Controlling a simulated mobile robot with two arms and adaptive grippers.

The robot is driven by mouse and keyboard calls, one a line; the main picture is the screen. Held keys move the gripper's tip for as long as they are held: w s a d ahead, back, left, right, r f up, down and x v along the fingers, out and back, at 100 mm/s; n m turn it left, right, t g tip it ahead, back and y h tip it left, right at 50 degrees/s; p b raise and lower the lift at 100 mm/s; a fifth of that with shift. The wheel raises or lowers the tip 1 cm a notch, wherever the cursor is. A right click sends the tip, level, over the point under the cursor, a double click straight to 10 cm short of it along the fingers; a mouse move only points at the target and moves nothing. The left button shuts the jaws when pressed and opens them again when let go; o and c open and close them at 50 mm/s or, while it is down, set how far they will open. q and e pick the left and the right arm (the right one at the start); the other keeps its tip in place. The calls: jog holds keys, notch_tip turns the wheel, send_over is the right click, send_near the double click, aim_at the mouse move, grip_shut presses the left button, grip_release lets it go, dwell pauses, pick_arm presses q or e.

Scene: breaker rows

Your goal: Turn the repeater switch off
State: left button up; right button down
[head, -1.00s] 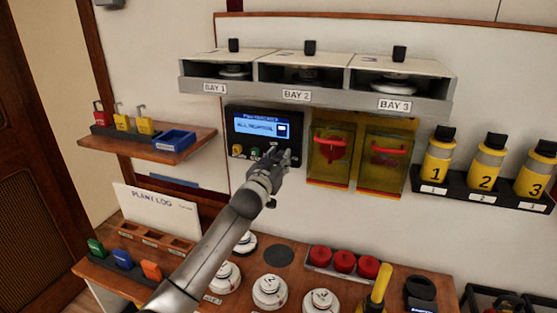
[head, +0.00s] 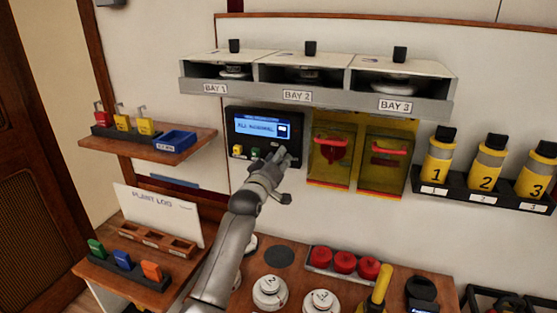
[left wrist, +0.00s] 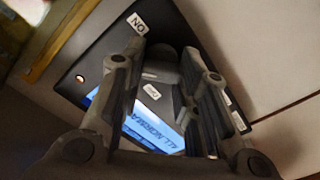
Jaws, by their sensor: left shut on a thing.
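The dark repeater panel (head: 238,114) hangs on the wall with a lit blue screen (head: 262,126) that seems to read "ALL NORMAL". My left gripper (head: 285,156) is at the panel's lower right and hides that corner in the head view. In the left wrist view the fingers (left wrist: 163,60) stand on either side of a dark switch knob (left wrist: 165,58) and are shut on it. An "ON" label (left wrist: 137,23) shows beside the knob. The screen (left wrist: 150,125) lies partly behind the fingers. The knob's exact setting is hard to tell. My right gripper is out of view.
Two yellow-framed covers with red handles (head: 333,140) are just right of my gripper. The bay shelf (head: 310,103) juts out above the panel. A wooden counter (head: 240,295) with white round detectors (head: 270,290) and red buttons (head: 345,261) lies below.

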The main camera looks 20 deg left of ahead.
pick_arm(q)
jog(key=n+p, duration=0.3)
jog(key=n, duration=0.7)
jog(key=shift+a+f, duration=0.1)
jog(key=shift+f, duration=0.05)
dwell(0.4)
jog(key=o, duration=1)
